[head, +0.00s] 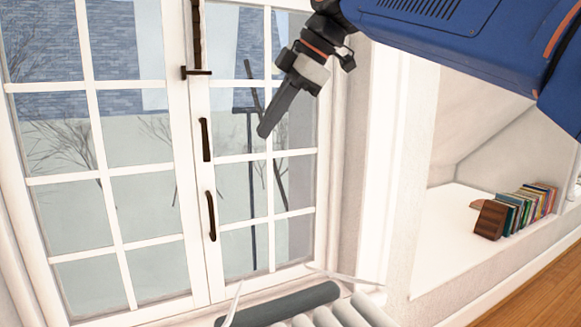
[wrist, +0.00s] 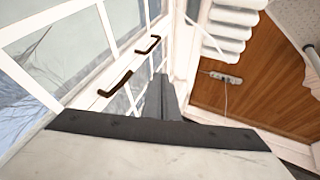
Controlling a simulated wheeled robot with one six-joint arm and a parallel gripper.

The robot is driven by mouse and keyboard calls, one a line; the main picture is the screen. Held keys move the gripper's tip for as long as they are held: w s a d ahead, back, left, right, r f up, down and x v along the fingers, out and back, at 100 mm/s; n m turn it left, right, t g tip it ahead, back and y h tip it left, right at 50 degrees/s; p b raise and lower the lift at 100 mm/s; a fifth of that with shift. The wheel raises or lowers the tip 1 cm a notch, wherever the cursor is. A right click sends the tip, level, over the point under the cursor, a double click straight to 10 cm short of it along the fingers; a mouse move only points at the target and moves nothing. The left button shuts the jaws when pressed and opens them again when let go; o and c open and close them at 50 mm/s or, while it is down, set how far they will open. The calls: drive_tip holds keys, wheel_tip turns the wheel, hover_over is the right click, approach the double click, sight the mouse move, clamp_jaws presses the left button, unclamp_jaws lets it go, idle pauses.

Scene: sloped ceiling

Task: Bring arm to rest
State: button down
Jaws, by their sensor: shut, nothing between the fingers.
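My gripper (head: 268,130) hangs in the upper middle of the head view, pointing down and to the left, in front of the glazed double window (head: 150,150). Its fingers are together and hold nothing. In the wrist view my gripper (wrist: 168,90) shows as dark shut fingers, with the window's dark handles (wrist: 130,65) beyond them. My blue arm link fills the upper right of the head view. The gripper appears apart from the window, though the exact gap is hard to tell.
A white ribbed radiator (head: 345,312) stands below the window, and it also shows in the wrist view (wrist: 228,35). A row of books (head: 522,210) sits on a white ledge at the right. Wooden floor (head: 535,290) is clear at the lower right.

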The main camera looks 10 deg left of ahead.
drive_tip(key=s+d+f+m+t+h, duration=0.1)
drive_tip(key=s+d+f+m+h, duration=0.15)
drive_tip(key=d+f+m, duration=0.6)
drive_tip(key=s+d+f+m+t+h, duration=0.1)
drive_tip(key=s+d+f+m+t, duration=0.2)
drive_tip(key=d+f, duration=0.9)
drive_tip(key=s+d+f+m+h, duration=0.1)
drive_tip(key=s+d+f+m, duration=0.5)
drive_tip(key=d+f, duration=0.3)
drive_tip(key=s+d+f+m+h, duration=0.2)
drive_tip(key=s+d+f+m, duration=0.4)
drive_tip(key=f, duration=0.6)
drive_tip(key=s+d, duration=0.2)
drive_tip(key=d, duration=0.1)
drive_tip(key=shift+s+d+g, duration=0.3)
drive_tip(key=shift+d+g, duration=0.1)
